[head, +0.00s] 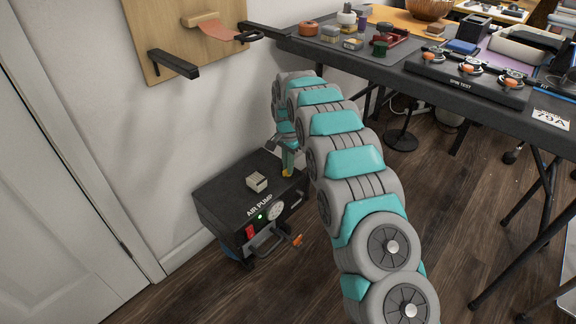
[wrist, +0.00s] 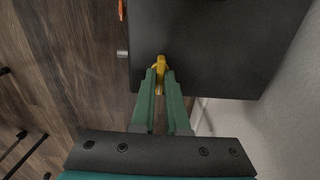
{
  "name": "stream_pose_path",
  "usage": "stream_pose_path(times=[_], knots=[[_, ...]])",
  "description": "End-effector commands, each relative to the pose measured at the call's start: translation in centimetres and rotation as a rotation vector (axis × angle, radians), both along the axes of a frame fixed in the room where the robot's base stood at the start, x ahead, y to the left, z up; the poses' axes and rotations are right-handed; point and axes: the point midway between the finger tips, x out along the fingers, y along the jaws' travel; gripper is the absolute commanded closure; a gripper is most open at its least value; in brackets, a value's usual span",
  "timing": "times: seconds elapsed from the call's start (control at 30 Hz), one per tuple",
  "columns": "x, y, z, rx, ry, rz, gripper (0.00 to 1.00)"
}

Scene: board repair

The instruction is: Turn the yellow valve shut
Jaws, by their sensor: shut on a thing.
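The yellow valve (wrist: 159,62) is on the top of the black air pump box, near its edge, in the wrist view. My gripper (wrist: 160,74) has its two green fingers closed around the valve's yellow handle, whose upper end shows beyond the fingertips. In the head view the air pump (head: 222,196) stands on the floor against the wall. My gripper (head: 288,172) points down at its right rear corner, with a bit of yellow (head: 287,173) showing at the fingertips. Most of the valve is hidden there.
The pump's front has a gauge (head: 274,210), a red switch (head: 250,231) and a handle; an orange-tipped part (head: 297,240) sticks out nearby. A small beige block (head: 257,182) sits on top. A black workbench (head: 400,75) with parts stands at right.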

Motion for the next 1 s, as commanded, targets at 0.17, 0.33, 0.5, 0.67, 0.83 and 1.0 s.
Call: stream_pose_path(times=[0.17, 0.33, 0.5, 0.67, 0.83, 1.0], knots=[[0.0, 0.0, 0.0, 0.001, -0.001, -0.001, 1.00], [0.0, 0.0, 0.0, 0.001, -0.001, -0.001, 0.83], [0.0, 0.0, 0.0, 0.001, -0.001, 0.000, 0.64], [0.0, 0.0, 0.0, 0.000, 0.000, 0.000, 0.57], [0.0, 0.0, 0.1, 0.001, -0.001, 0.000, 0.57], [0.1, 0.0, 1.1, 0.002, -0.004, 0.000, 0.57]])
